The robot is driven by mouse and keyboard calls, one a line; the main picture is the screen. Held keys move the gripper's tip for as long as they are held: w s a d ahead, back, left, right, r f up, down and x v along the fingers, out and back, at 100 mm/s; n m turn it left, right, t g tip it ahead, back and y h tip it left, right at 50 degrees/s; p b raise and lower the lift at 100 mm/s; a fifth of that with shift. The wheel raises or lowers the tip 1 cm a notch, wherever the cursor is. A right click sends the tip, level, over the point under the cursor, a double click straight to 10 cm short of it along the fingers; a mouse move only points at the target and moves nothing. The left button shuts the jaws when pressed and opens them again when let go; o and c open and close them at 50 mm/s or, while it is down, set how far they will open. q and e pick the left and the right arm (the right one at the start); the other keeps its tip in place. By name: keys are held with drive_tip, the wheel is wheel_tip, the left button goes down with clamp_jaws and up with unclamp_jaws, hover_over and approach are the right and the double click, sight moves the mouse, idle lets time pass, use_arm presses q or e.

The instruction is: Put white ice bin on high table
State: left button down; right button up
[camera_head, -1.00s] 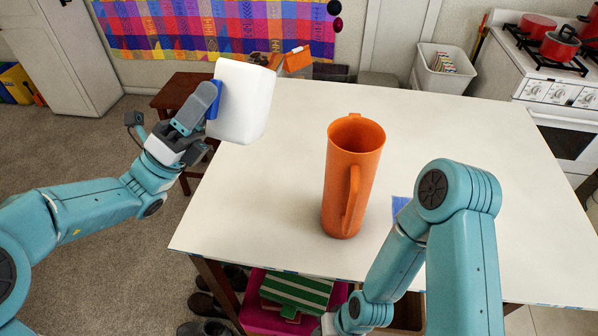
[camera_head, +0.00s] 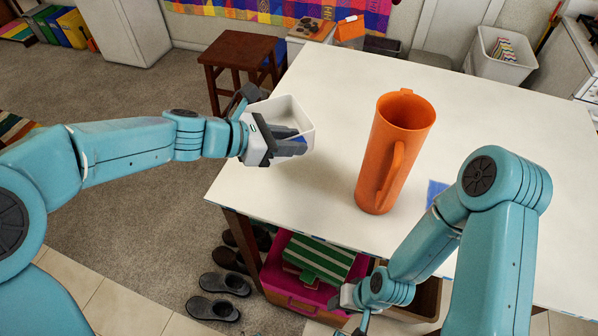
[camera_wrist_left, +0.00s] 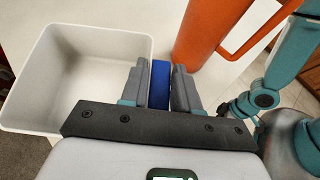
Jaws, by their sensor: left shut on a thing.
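The white bin (camera_head: 306,112) is held upright, open top facing up, at the left edge of the white table (camera_head: 300,190). I cannot tell whether its base touches the tabletop. My left gripper (camera_head: 290,146) is shut on a blue tab on the bin's near side. In the left wrist view the bin (camera_wrist_left: 28,95) looks empty, and the blue tab (camera_wrist_left: 160,85) is between the fingers (camera_wrist_left: 160,88). My right gripper (camera_head: 352,305) is low at the table's front edge, partly hidden, its jaws unclear.
A tall orange pitcher (camera_head: 380,165) stands on the table right of the bin. A blue patch (camera_head: 436,190) lies beside it. A brown stool (camera_head: 238,55) is behind left. Shoes (camera_head: 222,284) and a pink box (camera_head: 285,280) are below the table. The tabletop's back is clear.

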use_arm(q)
drive_tip(key=f, duration=0.6)
drive_tip(key=f+b, duration=0.1)
drive_tip(key=f, duration=0.5)
drive_tip(key=shift+w+a, duration=0.2)
drive_tip(key=shift+f, duration=0.1)
drive_tip(key=shift+s+d, duration=0.15)
drive_tip(key=shift+s, duration=0.05)
drive_tip(key=shift+b, duration=0.3)
drive_tip(key=c, duration=0.8)
unclamp_jaws()
drive_tip(key=shift+w, duration=0.15)
